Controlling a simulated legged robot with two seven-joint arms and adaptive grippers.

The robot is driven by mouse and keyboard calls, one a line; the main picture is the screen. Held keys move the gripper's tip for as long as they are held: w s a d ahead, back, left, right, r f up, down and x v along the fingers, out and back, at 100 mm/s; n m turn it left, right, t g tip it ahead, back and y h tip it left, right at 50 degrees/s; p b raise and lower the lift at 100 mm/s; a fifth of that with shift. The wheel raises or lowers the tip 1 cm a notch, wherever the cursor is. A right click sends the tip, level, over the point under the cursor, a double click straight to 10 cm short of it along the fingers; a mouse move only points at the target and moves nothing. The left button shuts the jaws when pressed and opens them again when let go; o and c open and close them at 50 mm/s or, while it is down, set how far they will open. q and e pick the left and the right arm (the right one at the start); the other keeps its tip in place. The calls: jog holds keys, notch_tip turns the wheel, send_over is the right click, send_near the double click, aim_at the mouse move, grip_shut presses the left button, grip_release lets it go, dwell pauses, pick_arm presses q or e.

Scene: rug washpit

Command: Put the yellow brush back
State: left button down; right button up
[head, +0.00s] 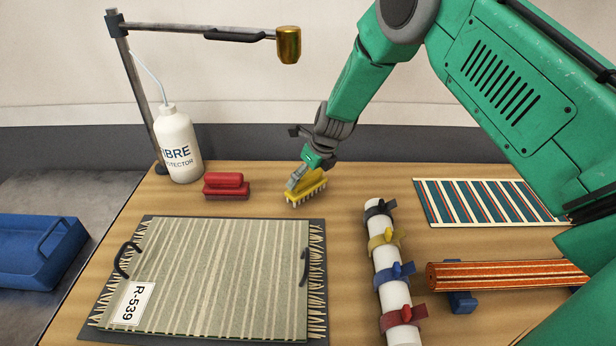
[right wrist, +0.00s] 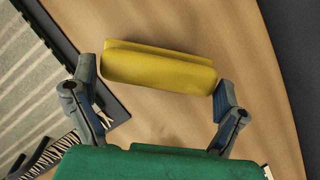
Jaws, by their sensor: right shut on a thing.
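The yellow brush (head: 310,186) is at the back middle of the wooden table, bristles down, to the right of the red brush. I cannot tell whether its bristles touch the table. My right gripper (head: 303,178) comes down on it from above and is shut on it. In the right wrist view the yellow brush (right wrist: 160,68) lies between the two fingers of my right gripper (right wrist: 155,76), one finger at each end. The red brush (head: 227,187) sits on the table to the left. My left gripper is not in view.
A white bottle (head: 178,145) stands at the back left beside a lamp post (head: 139,90). A striped rug on a dark mat (head: 318,335) lies in front. A white tube with coloured clips (head: 386,258), a rolled rug (head: 505,275) and a striped panel (head: 485,203) lie right. A blue tray (head: 35,250) is left.

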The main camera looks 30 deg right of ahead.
jog(key=shift+w+f, duration=0.1)
jog(key=shift+f, duration=0.3)
jog(key=o, duration=0.8)
jog(key=shift+r, duration=0.1)
jog(key=v, duration=1.2)
